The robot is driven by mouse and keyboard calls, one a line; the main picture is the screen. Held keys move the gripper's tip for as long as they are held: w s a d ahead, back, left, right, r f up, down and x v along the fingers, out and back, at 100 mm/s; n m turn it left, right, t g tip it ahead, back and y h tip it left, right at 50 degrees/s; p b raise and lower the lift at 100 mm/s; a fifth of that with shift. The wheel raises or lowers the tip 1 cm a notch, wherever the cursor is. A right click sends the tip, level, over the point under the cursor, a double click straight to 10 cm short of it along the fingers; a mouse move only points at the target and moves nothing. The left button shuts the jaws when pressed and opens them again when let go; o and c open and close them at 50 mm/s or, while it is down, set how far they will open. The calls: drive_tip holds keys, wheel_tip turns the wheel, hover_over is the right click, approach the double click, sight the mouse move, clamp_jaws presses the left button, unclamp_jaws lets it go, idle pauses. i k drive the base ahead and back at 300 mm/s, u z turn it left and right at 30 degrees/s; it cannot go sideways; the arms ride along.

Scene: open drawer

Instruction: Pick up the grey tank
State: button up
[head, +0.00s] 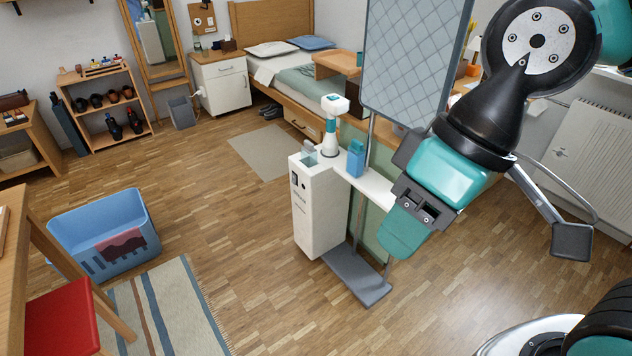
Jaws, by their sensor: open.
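A small pale grey, see-through piece (309,153), which looks like the grey tank, stands at the top of a white tower (318,212) in the middle of the head view. It is small in the picture, and I cannot tell how it is seated. My gripper (404,232) hangs to the right of the tower, in front of it and lower in the picture than the grey piece. It is clear of the grey piece and holds nothing that I can see. Its jaws are open, though the fingers are seen from behind and partly hidden.
A blue container (356,158) and a white and teal device (331,125) stand beside the grey piece. A tall quilted panel (405,60) rises behind. A dark grey base plate (358,276) lies by the tower. A blue basket (105,235) is at left; wooden floor is free between.

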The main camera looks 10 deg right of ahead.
sight(308, 153)
drive_tip(key=u, duration=1.2)
drive_tip(key=i, duration=1.65)
drive_tip(key=z, duration=0.95)
drive_tip(key=i, duration=0.75)
drive_tip(key=z, duration=0.7)
